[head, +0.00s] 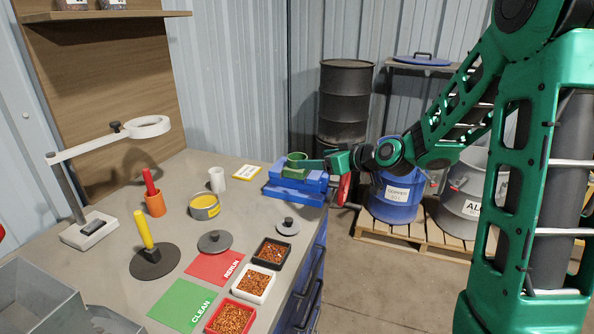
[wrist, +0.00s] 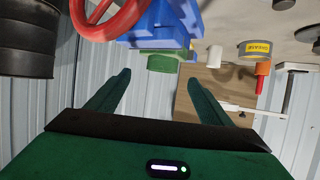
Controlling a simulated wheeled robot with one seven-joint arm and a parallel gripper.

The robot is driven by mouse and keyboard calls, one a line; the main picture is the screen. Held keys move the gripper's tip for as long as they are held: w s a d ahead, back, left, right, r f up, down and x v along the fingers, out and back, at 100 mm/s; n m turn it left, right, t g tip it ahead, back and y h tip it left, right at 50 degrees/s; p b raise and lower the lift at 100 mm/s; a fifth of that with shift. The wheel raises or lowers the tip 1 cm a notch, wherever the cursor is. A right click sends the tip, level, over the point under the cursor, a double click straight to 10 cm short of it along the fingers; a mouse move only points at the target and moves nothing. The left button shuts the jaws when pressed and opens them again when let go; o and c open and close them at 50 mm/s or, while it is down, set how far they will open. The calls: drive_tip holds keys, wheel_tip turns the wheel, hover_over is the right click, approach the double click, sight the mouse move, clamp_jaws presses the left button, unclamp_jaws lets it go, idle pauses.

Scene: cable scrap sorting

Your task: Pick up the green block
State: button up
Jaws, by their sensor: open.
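In the wrist view the green block (wrist: 163,63) shows against the blue vise body (wrist: 165,25), ahead of and between my fingertips. My gripper (head: 308,163) reaches in from the right, close to the block. In the wrist view my gripper (wrist: 160,78) has its two green fingers wide apart with nothing between them. I cannot tell whether the vise jaws grip the block.
The vise's red handwheel (head: 344,187) is beside my wrist. Trays of copper scrap (head: 270,253) line the front edge. Drums stand beyond the bench.

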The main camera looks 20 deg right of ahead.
sight(291, 158)
drive_tip(key=x, duration=0.9)
drive_tip(key=shift+a, duration=0.3)
drive_tip(key=shift+r, duration=0.1)
drive_tip(key=c, duration=1.6)
